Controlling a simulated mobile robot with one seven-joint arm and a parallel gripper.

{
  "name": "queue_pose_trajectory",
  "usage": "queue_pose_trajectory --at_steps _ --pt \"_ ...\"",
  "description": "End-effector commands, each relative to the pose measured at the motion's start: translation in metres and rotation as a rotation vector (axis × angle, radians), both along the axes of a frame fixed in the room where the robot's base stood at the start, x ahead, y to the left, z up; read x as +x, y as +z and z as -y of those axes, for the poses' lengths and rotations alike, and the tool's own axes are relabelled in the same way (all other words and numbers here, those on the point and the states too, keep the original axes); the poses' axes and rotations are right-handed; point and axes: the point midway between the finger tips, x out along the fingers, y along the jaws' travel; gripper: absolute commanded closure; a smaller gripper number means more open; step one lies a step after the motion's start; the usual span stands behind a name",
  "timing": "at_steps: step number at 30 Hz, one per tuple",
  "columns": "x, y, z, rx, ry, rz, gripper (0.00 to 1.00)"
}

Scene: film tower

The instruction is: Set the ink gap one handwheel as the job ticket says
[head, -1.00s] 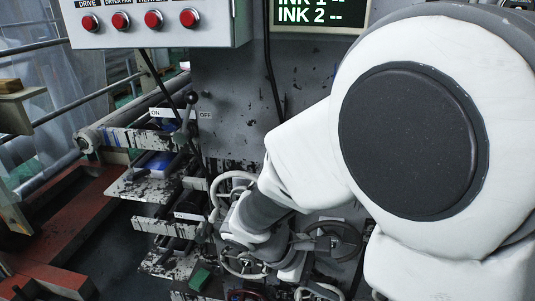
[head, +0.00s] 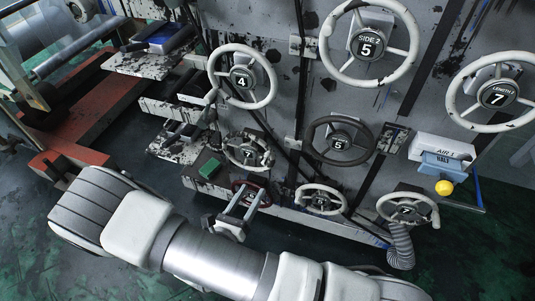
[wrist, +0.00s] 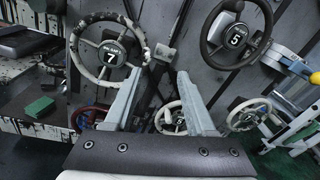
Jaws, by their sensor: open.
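Several numbered handwheels stand on the grey machine side; I cannot read which is ink gap one. A worn pale wheel showing 7 (head: 247,155) is at the lower left of the group, and in the wrist view it is at upper left (wrist: 111,55). A dark wheel showing 5 (head: 340,142) is to its right, also in the wrist view (wrist: 236,38). A red wheel (head: 264,186) is below, partly hidden by my fingers. My gripper (head: 250,195) is open and empty, its fingers (wrist: 158,78) apart, below the 7 wheel. No job ticket is visible.
Other wheels show 4 (head: 242,82), 5 (head: 368,44) and 7 (head: 497,94). Small pale wheels sit low (head: 322,203) and at lower right (head: 407,210). A yellow ball knob (head: 444,187) sticks out at right. A green block (head: 209,167) lies at left.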

Motion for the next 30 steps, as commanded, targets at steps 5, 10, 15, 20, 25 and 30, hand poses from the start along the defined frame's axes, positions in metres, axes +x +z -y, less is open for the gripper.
queue_pose_trajectory --at_steps 5,10,15,20,25,30 --pt "-0.005 -0.021 -0.011 -0.061 0.091 -0.008 0.44" --pt "0.007 -0.023 -0.007 -0.064 0.096 -0.009 0.44" --pt "0.037 -0.023 0.005 -0.063 0.091 -0.008 0.44" --pt "0.070 -0.024 0.017 -0.062 0.091 -0.008 0.44" --pt "0.105 -0.023 0.030 -0.062 0.091 -0.008 0.44" --pt "0.134 -0.023 0.040 -0.062 0.091 -0.007 0.44"
